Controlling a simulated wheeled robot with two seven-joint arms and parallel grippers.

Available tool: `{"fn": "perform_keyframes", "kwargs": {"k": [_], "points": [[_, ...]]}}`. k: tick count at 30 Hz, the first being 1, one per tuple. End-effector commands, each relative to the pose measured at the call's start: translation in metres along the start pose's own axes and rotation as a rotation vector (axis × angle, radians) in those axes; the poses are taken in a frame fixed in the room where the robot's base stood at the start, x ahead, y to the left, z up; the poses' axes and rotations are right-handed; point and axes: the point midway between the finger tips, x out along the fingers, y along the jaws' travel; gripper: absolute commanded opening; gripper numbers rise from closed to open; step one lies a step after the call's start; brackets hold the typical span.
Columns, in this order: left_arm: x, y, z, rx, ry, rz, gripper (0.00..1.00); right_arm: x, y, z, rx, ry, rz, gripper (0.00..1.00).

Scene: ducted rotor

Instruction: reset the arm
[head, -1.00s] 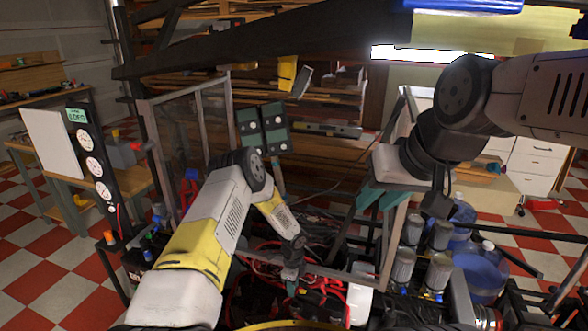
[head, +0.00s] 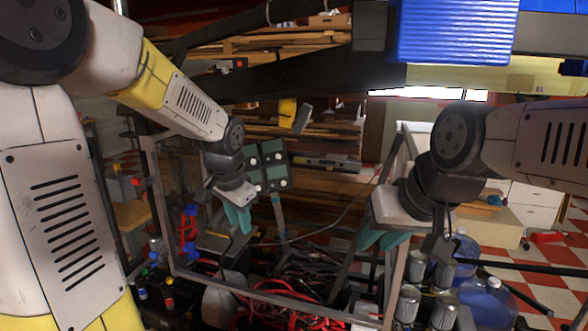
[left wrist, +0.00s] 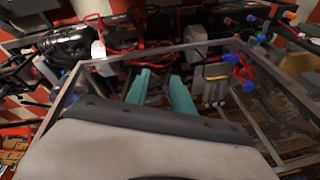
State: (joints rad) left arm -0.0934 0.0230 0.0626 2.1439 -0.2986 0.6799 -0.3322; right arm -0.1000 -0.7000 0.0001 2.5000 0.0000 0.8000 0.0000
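My left arm comes in from the left and folds over toward the middle. Its gripper (head: 240,228) has teal fingers pointing down, above the cluttered bench and inside the upright metal frame (head: 158,210). In the left wrist view the fingers (left wrist: 160,76) stand apart with nothing between them. My right gripper (head: 378,242) hangs at the right side of the frame, its two teal fingers pointing down and seemingly apart. I see nothing held in it. Its tips lie close to a frame bar in the picture; contact cannot be told.
Red cables (head: 270,300) and dark hoses lie below the left gripper. A dark panel with several round fittings (head: 265,165) stands behind the left gripper. A blue ribbed object (head: 455,30) is overhead.

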Motion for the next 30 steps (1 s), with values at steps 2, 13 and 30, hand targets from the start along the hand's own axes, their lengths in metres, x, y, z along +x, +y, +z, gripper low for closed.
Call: {"fn": "perform_keyframes", "kwargs": {"k": [2, 13, 30], "points": [[-0.034, 0.008, 0.019, -0.102, 0.042, -0.006, 0.29, 0.000, 0.000, 0.000, 0.000, 0.000, 0.000, 0.29], [-0.119, 0.066, 0.102, -0.523, 0.211, 0.055, 0.29, 0.000, 0.000, 0.000, 0.000, 0.000, 0.000, 0.29], [-0.129, 0.083, 0.119, -0.612, 0.250, 0.086, 0.29, 0.000, 0.000, 0.000, 0.000, 0.000, 0.000, 0.29]]}}
